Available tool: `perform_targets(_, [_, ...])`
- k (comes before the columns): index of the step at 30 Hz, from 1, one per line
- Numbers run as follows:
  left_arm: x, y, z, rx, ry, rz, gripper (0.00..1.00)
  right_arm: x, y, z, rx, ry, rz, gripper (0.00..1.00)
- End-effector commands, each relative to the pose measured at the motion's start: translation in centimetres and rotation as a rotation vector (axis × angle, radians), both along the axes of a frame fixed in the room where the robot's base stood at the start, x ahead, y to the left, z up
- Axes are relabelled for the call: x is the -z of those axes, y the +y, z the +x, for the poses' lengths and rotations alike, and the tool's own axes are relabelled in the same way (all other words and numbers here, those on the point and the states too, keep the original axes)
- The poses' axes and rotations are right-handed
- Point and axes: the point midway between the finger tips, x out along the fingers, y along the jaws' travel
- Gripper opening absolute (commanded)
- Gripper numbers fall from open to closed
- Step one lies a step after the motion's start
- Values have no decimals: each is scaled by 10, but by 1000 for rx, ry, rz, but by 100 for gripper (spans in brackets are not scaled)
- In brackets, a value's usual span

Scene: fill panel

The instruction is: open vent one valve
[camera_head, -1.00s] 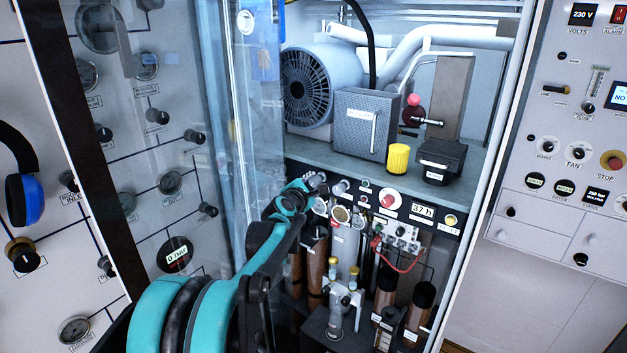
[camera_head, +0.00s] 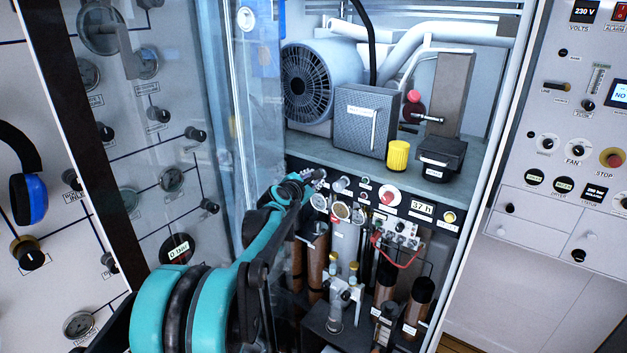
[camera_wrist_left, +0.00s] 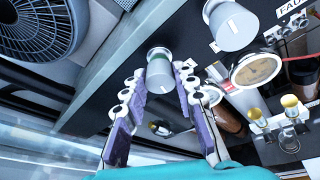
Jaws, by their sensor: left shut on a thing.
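My left gripper (camera_head: 312,181) reaches in from the left to the upper left end of the dark control strip in the open cabinet. In the left wrist view its purple-padded fingers (camera_wrist_left: 160,82) are shut on a grey round knob (camera_wrist_left: 161,68), one finger on each side. The knob is mostly hidden by the fingers in the head view. A second grey knob (camera_wrist_left: 231,25) sits beside it on the strip, free of the fingers; it also shows in the head view (camera_head: 340,184). I cannot read which one is vent one. My right gripper is not in view.
Round gauges (camera_head: 339,210) sit just below the knobs. A red button (camera_head: 389,194) and an hour display (camera_head: 421,209) are farther right. Copper cylinders (camera_head: 317,265) and a red cable (camera_head: 385,252) are below. A clear pane (camera_head: 255,130) stands left of the opening.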

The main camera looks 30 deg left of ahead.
Motion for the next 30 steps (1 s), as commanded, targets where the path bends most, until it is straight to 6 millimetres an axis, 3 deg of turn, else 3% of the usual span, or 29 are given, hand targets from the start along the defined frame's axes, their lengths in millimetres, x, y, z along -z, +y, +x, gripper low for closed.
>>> perform_targets(1, [0, 1, 0, -2, -1, 0, 0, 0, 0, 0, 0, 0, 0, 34])
perform_targets(2, [0, 1, 0, -2, -1, 0, 35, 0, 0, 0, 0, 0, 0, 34])
perform_targets(3, [0, 0, 0, -2, -1, 0, 46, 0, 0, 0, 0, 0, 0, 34])
perform_targets(4, [0, 0, 0, -2, -1, 1, 49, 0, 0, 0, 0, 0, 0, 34])
perform_targets(16, [-2, -1, -8, -1, 0, 1, 49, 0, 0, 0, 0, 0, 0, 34])
perform_targets(30, [-25, -13, -96, -2, 0, 0, 49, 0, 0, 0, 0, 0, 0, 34])
